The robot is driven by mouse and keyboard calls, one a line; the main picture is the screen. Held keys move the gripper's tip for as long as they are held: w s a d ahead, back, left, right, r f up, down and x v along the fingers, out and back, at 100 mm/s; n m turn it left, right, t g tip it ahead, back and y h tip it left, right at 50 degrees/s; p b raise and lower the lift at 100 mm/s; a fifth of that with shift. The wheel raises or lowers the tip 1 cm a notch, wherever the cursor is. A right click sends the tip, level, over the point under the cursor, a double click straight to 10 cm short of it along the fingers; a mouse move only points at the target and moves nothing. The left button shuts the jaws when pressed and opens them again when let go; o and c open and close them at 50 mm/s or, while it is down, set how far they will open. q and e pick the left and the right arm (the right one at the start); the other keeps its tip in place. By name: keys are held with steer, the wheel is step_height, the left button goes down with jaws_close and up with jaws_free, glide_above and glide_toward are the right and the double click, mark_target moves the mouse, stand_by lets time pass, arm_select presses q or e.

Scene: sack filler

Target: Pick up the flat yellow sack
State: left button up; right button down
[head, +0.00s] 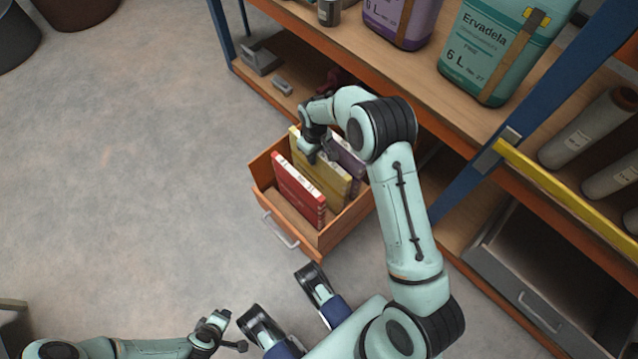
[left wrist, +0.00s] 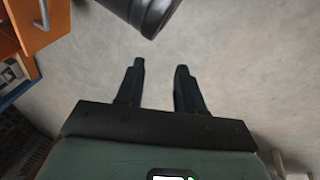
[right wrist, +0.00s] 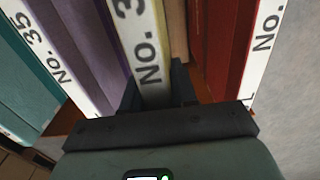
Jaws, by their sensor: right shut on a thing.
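The flat yellow sack (head: 325,186) stands upright on edge in an open orange drawer (head: 338,236), between a red sack (head: 300,190) and a purple one (head: 347,160). My right gripper (head: 316,150) reaches down over its far part, and my forearm hides some of the drawer. In the right wrist view the fingers (right wrist: 157,92) straddle the yellow sack's white, numbered edge (right wrist: 147,52) and are shut on it. My left gripper (left wrist: 160,82) is open and empty, low over the floor, away from the drawer.
The shelf above the drawer holds a purple can (head: 402,22) and a green can (head: 500,50). A blue rack post (head: 480,170) and an open grey drawer (head: 555,285) lie to the right. The floor (head: 130,180) at left is clear.

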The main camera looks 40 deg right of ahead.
stand_by(0.4)
